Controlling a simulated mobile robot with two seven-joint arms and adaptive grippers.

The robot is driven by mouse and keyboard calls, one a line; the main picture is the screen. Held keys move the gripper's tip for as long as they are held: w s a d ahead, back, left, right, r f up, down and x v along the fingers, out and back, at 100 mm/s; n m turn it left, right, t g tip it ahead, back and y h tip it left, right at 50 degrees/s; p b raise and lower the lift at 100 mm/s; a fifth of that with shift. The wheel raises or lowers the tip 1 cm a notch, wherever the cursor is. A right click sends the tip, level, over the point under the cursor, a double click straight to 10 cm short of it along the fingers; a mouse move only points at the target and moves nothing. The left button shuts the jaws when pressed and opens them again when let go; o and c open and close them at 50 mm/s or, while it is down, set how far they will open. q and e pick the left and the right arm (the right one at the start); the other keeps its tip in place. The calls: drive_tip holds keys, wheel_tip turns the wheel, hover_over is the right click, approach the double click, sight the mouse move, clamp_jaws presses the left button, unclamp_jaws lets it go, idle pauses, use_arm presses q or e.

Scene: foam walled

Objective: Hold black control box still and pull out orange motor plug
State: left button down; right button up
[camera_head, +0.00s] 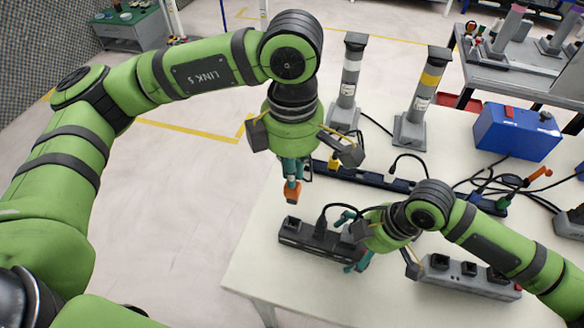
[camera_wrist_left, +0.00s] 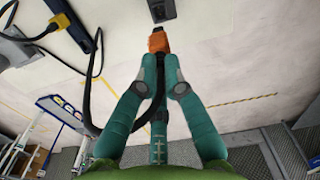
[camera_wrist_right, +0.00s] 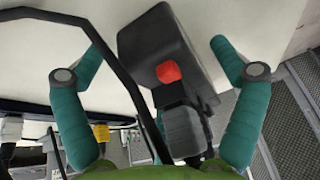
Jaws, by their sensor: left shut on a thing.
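The orange motor plug (camera_head: 292,191) is held in my left gripper (camera_head: 291,178), shut on it above the table. In the left wrist view the plug (camera_wrist_left: 157,42) sits between the closed teal fingertips (camera_wrist_left: 157,60). A gap shows between the plug and the black control box (camera_head: 310,238). The box lies on the table near its left edge. My right gripper (camera_head: 353,240) has its fingers spread astride the box's right part. In the right wrist view the box (camera_wrist_right: 160,45) shows between the fingers (camera_wrist_right: 155,60), with clear space at the left finger.
A dark plug (camera_wrist_right: 185,130) with a black cable is in the box beside a red button (camera_wrist_right: 168,72). A long power strip (camera_head: 375,178), a grey socket box (camera_head: 465,276), a blue box (camera_head: 517,130) and two posts (camera_head: 349,80) (camera_head: 424,95) stand around. Cables cross the table (camera_head: 245,265).

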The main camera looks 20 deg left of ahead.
drive_tip(key=shift+w+r, duration=0.1)
drive_tip(key=shift+r, duration=0.05)
drive_tip(key=shift+r, duration=0.2)
drive_tip(key=v, duration=1.1)
drive_tip(key=shift+d+r, duration=0.2)
